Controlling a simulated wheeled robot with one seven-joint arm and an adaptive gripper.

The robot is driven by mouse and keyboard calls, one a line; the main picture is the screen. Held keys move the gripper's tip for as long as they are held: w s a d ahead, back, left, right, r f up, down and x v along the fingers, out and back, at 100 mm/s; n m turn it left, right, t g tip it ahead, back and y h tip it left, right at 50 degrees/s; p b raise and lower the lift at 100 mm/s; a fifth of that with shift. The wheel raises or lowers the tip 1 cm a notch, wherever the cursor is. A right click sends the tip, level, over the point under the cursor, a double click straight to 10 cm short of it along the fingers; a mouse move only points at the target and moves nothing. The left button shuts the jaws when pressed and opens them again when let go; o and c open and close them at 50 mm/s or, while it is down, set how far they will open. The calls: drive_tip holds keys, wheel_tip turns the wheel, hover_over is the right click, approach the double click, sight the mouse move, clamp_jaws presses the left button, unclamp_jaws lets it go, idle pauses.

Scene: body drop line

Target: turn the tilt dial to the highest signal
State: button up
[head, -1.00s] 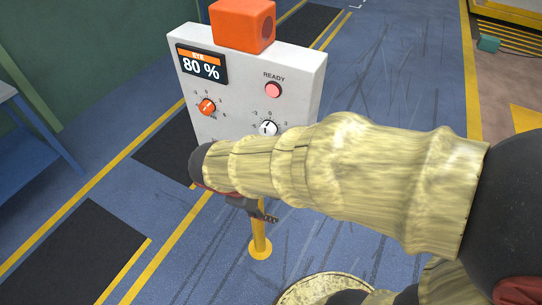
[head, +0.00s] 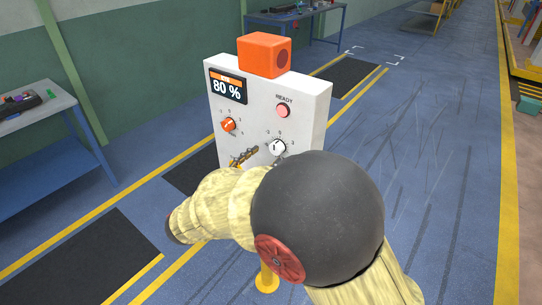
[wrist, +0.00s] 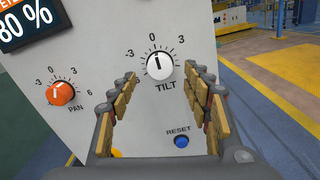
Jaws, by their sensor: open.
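The tilt dial (wrist: 159,66) is a white knob with a dark pointer near the 0 mark, slightly to its left. It also shows in the head view (head: 277,147), right of the orange pan dial (head: 228,125). The display (head: 227,87) reads 80 %. My gripper (wrist: 160,73) is open and empty, facing the panel. In the wrist view its padded fingertips lie left and right of the tilt dial; I cannot tell whether they reach around it. In the head view my gripper (head: 244,157) is partly hidden by my arm.
A blue RESET button (wrist: 181,141) sits below the tilt dial, between the fingers in the picture. A pink READY light (head: 283,111) is above the dial. An orange box (head: 264,55) tops the panel. A blue workbench (head: 50,150) stands left; floor at right is clear.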

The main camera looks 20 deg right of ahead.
sight(274, 150)
drive_tip(key=shift+b+x, duration=0.4)
drive_tip(key=shift+x, duration=1.7)
drive_tip(key=shift+c, duration=0.2)
drive_tip(key=c, duration=1.1)
